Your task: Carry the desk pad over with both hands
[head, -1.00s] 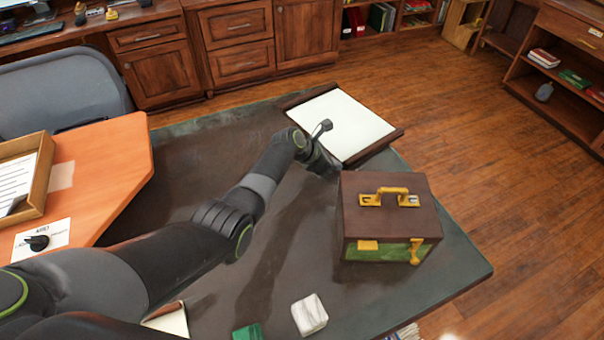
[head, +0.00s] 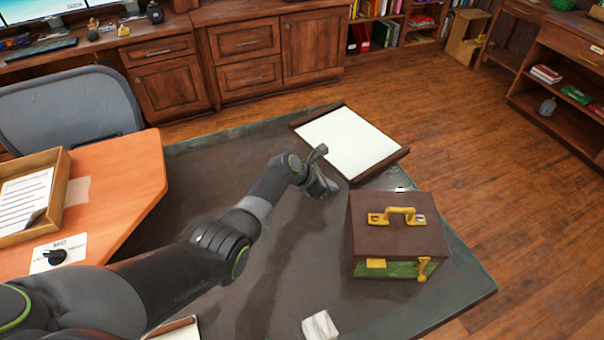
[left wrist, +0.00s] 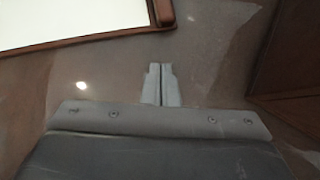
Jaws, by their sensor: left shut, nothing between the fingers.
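The desk pad (head: 350,142), a white sheet with dark brown bars at two ends, lies flat at the far edge of the dark table. My left gripper (head: 328,188) is just in front of the pad's near side, low over the table, apart from the pad. In the left wrist view the left gripper (left wrist: 160,70) has its fingers together with nothing between them. The pad (left wrist: 65,22) shows there at upper left, with the end of its brown bar (left wrist: 162,12) ahead of the fingertips. My right gripper is not in view.
A brown and green box (head: 395,235) with a yellow handle stands right of the left gripper. A white block (head: 320,325) lies at the front. Part of another white sheet (head: 180,330) shows bottom left. An orange desk (head: 125,185) with a tray (head: 62,185) is at left.

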